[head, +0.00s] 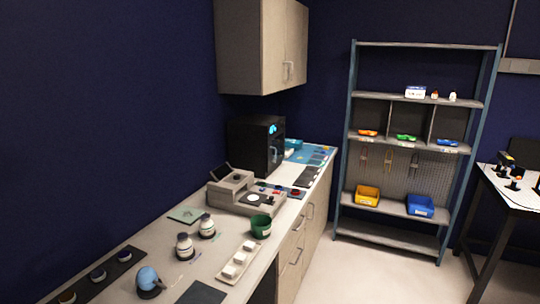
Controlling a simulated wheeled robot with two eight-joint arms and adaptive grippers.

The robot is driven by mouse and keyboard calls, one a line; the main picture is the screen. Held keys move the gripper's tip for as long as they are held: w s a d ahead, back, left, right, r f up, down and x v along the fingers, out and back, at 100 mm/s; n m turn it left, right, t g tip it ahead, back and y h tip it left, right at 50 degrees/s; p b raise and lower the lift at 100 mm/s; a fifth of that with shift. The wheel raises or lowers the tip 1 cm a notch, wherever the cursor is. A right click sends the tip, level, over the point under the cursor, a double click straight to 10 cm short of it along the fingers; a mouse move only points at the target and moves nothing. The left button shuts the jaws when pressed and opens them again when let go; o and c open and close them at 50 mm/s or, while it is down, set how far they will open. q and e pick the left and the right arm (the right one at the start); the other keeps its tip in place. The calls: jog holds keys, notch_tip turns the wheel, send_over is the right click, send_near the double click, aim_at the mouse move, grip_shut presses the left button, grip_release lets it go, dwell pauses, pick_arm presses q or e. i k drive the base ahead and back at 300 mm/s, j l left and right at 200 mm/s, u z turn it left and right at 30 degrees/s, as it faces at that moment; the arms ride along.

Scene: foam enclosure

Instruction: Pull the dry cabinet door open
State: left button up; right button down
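A black box-shaped cabinet (250,146) with a small lit cyan display stands on the counter near the far end; it looks like the dry cabinet. Its front faces right, and a pale upright bar, possibly the handle, shows on that side. The door appears shut, though the front is seen at a steep angle. Neither of my grippers is in the head view.
A beige wall cabinet (262,45) hangs above.

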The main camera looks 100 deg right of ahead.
aim_at(270, 164)
jog(key=z, duration=3.25)
jog(key=i+l, duration=0.2)
jog(key=l, duration=0.15)
jog(key=i+l+z, duration=0.1)
jog(key=l, duration=0.25)
jog(key=i+l+z, duration=0.2)
jog(key=i, duration=0.45)
jog(key=i+l+z, duration=0.2)
jog(key=i, duration=0.5)
jog(key=i+l+z, duration=0.25)
jog(key=i, duration=0.45)
jog(key=i+u, duration=0.3)
jog(key=i, duration=0.2)
jog(key=i+l+u, duration=0.15)
jog(key=i+u, duration=0.15)
jog(key=i, duration=0.15)
jog(key=i+u, duration=0.25)
jog(key=u, duration=0.2)
jog(key=i+u, duration=0.25)
jog(key=u, duration=0.2)
jog(key=i+l+u, duration=0.15)
jog(key=u, duration=0.3)
jog(key=i+l+u, duration=0.25)
jog(key=u, duration=0.2)
jog(key=k+l+u, duration=0.15)
